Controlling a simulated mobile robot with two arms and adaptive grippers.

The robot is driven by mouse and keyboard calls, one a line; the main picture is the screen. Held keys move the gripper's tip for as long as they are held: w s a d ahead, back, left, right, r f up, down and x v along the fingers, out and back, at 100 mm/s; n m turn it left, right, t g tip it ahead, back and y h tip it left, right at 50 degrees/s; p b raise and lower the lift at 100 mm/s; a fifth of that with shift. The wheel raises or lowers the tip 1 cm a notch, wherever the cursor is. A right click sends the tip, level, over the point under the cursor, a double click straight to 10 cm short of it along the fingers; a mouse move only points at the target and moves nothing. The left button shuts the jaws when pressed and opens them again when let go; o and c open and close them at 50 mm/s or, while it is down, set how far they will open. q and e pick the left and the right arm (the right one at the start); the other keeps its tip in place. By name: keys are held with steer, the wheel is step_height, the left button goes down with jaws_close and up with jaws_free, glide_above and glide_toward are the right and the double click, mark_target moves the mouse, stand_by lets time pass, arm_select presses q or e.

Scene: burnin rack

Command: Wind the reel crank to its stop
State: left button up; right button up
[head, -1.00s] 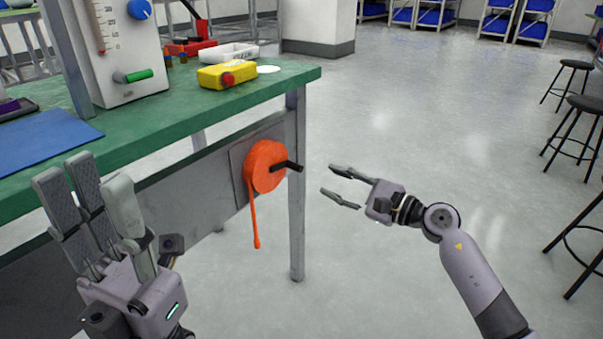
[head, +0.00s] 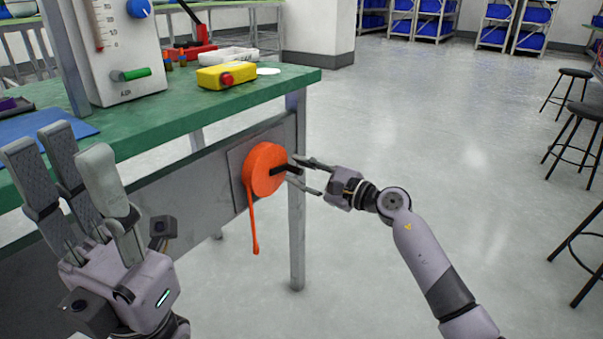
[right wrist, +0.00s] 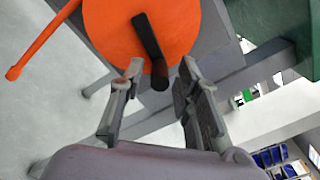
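The orange reel (head: 263,168) is mounted on a grey plate on the side of the green bench. An orange strap (head: 253,222) hangs down from it. Its black crank (head: 287,169) sticks out toward the right. My right gripper (head: 306,175) is open at the crank, and in the right wrist view its fingers (right wrist: 160,85) stand on either side of the crank's handle end (right wrist: 159,76), with gaps visible. The reel fills the top of that view (right wrist: 115,30). My left gripper (head: 62,165) is open and empty, raised at the lower left beside the bench.
The green bench top (head: 180,110) carries a yellow box (head: 226,76) with a red button, a white tray (head: 228,55) and a panel with a green handle (head: 131,75). A bench leg (head: 297,230) stands just below my right gripper. Open floor lies to the right, with stools (head: 580,130).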

jaws_close()
steer(key=shift+m, duration=0.3)
